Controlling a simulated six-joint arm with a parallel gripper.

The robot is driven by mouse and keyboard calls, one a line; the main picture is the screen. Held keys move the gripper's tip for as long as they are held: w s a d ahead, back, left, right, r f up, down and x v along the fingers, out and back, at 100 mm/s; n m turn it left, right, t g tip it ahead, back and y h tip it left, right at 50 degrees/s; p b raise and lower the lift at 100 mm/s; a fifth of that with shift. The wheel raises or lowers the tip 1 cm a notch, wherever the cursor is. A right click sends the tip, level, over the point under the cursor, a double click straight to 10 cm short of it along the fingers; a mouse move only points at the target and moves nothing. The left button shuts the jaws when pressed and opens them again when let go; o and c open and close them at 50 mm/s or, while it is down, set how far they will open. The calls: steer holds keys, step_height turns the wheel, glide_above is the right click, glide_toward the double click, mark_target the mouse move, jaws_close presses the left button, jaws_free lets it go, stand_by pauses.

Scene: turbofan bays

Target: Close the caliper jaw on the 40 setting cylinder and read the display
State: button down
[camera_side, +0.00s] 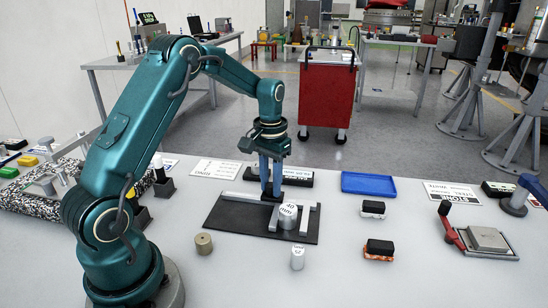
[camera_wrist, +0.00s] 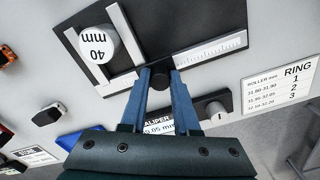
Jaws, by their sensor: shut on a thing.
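The caliper is a black plate (camera_side: 240,217) with light metal jaws and a beam; the plate also shows in the wrist view (camera_wrist: 185,22). The white 40 mm setting cylinder (camera_side: 288,216) stands between the two jaws, and shows in the wrist view (camera_wrist: 97,44). One jaw (camera_wrist: 126,35) is on its right in the wrist view, the other (camera_wrist: 76,48) on its left. I cannot tell whether both touch it. My gripper (camera_side: 271,192) is shut on a small dark knob (camera_wrist: 160,79) by the beam. A white label or display (camera_wrist: 158,127) is partly hidden by my fingers.
A ring card (camera_wrist: 280,88) lies beside the caliper. A blue tray (camera_side: 368,184) is behind right. A small white cylinder (camera_side: 297,257) and a tan one (camera_side: 204,244) stand in front. Black-topped blocks (camera_side: 379,250) and a red-handled fixture (camera_side: 487,240) are to the right.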

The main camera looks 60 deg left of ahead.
steer(key=shift+w+d, duration=0.3)
steer(key=c, duration=0.6)
jaws_free()
steer(key=shift+c, duration=0.2)
steer(key=shift+r, duration=2.6)
